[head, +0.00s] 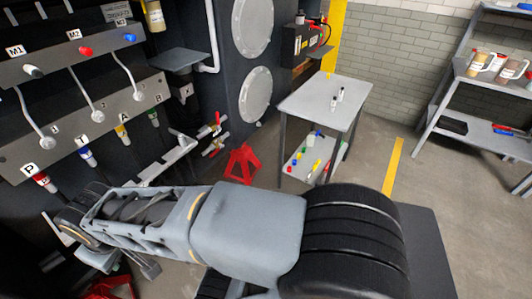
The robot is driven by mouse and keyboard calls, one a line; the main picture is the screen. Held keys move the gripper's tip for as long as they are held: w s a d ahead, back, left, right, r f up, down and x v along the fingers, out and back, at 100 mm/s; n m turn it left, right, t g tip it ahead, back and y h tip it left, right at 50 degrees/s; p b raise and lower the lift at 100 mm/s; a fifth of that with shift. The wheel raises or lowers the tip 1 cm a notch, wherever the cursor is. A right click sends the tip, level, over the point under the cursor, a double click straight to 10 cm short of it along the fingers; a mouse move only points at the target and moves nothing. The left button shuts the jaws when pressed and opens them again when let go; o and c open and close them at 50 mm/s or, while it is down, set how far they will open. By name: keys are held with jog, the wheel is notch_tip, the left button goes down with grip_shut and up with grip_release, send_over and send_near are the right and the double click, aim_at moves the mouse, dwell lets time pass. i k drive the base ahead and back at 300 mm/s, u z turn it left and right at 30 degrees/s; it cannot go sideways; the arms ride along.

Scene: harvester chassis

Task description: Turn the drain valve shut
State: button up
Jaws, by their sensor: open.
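My gripper (120,262) shows only in part under the arm's far left end, open, apart from both valves. Its fingertips are largely hidden, and I see nothing held.
A panel with coloured knobs and labelled hose ports (82,128) is at left. A red jack stand (242,163) stands right of the valves. A grey table (325,100) is beyond it, a shelf rack (475,80) at far right. Floor between table and rack is mostly clear.

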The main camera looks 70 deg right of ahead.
aim_at(217, 151)
jog(key=z, duration=1.1)
jog(key=i, duration=0.35)
jog(key=z, duration=0.65)
jog(key=i, duration=0.85)
jog(key=z, duration=1.15)
jog(key=k, duration=0.6)
jog(key=u, duration=0.95)
jog(key=i, duration=0.95)
